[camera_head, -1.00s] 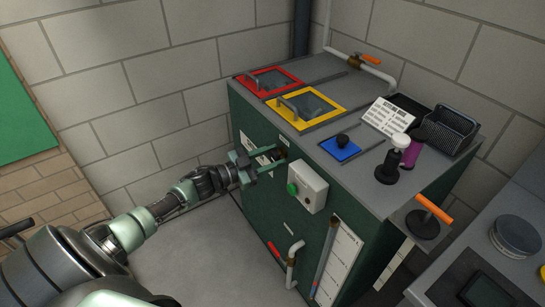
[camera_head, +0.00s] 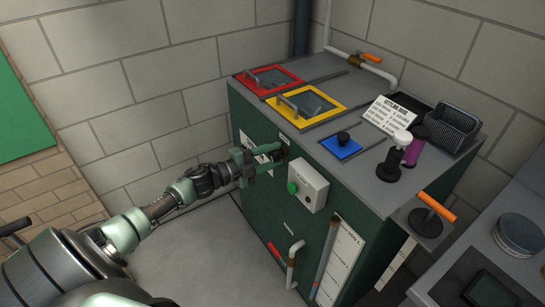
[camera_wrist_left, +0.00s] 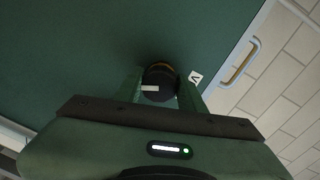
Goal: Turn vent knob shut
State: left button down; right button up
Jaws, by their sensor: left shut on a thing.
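The vent knob (camera_wrist_left: 158,84) is a round black knob with a pale bar mark, on the green front of the cabinet (camera_head: 263,213). In the left wrist view it sits between the two green fingers of my left gripper (camera_wrist_left: 160,92), which is shut on it. In the head view my left gripper (camera_head: 270,158) reaches the cabinet's front below the yellow-framed hatch, and its fingers mostly hide the knob. My right gripper is not in view.
A grey box with a green button (camera_head: 307,187) stands out from the cabinet front, just right of my gripper. Below it are a white pipe (camera_head: 292,264) and a level gauge (camera_head: 325,262). The floor left of the cabinet is clear.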

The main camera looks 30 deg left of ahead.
pick_arm(q)
jog(key=m, duration=0.1)
jog(key=m+b, duration=0.1)
jog(key=m, duration=0.2)
jog(key=shift+s+d+f+m, duration=0.1)
jog(key=shift+f+m, duration=0.15)
jog(key=shift+m, duration=0.05)
jog(key=shift+b, duration=0.3)
jog(key=c, duration=0.9)
grip_release()
jog(key=shift+r+y, duration=0.1)
jog(key=shift+y, duration=0.2)
jog(key=v, duration=0.7)
jog(key=shift+s, duration=0.3)
jog(key=shift+a, duration=0.25)
